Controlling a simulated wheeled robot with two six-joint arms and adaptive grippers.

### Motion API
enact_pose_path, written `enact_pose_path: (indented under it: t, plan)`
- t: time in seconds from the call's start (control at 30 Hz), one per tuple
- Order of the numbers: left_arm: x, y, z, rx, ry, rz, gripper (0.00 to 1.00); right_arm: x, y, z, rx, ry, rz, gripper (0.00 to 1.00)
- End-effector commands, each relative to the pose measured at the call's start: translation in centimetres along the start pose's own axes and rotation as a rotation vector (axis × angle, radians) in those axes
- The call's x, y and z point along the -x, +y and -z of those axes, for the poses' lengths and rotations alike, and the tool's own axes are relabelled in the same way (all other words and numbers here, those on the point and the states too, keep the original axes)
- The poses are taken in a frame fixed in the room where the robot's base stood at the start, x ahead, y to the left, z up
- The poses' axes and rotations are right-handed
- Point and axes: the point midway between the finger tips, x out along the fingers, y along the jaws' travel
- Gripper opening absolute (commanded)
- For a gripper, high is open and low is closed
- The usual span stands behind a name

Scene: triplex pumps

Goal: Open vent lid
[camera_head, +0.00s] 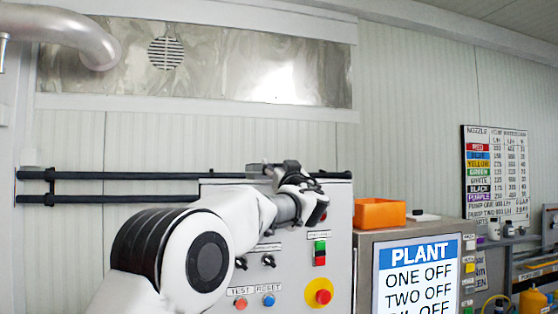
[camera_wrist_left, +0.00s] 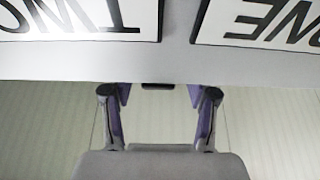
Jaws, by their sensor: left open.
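A round slotted vent (camera_head: 166,53) is set in the shiny metal panel high on the back wall. I cannot tell whether it is the vent lid, and no clearly separate lid shows. My left gripper (camera_head: 274,170) is at the top of the grey control cabinet (camera_head: 336,262), well below and right of the round vent. In the left wrist view its two fingers (camera_wrist_left: 159,93) are spread with nothing between them. A small dark piece (camera_wrist_left: 158,86) shows at a grey edge between the fingertips. My right gripper is out of view.
Dark horizontal pipes (camera_head: 120,176) run along the wall behind my arm. An orange bin (camera_head: 380,213) stands on the cabinet with the PLANT screen (camera_head: 417,280). In the left wrist view, upside-down TWO (camera_wrist_left: 78,18) and ONE (camera_wrist_left: 262,22) signs sit on a grey surface.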

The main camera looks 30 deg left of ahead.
Motion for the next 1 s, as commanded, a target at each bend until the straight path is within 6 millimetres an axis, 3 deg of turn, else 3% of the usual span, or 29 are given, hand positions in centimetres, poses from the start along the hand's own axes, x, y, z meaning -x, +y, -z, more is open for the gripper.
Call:
enact_pose_path:
  t: [0.1,0.13,0.27,0.3,0.67,1.0]
  plan:
    - [0.1,0.0,-0.1,0.0,0.0,0.0,0.58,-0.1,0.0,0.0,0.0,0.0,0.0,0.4]
    - [0.1,0.0,-0.1,0.0,0.0,0.0,0.51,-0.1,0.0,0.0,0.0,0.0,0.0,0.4]
    - [0.1,0.0,-0.1,0.0,0.0,0.0,0.05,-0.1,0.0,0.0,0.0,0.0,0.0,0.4]
    - [0.1,0.0,-0.1,0.0,0.0,-0.001,0.0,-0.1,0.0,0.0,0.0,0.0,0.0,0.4]
    - [-0.2,0.0,0.6,0.001,-0.025,0.001,0.0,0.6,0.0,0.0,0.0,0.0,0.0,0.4]
    - [-1.6,0.1,3.5,0.005,-0.2,-0.001,0.0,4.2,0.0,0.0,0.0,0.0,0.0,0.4]
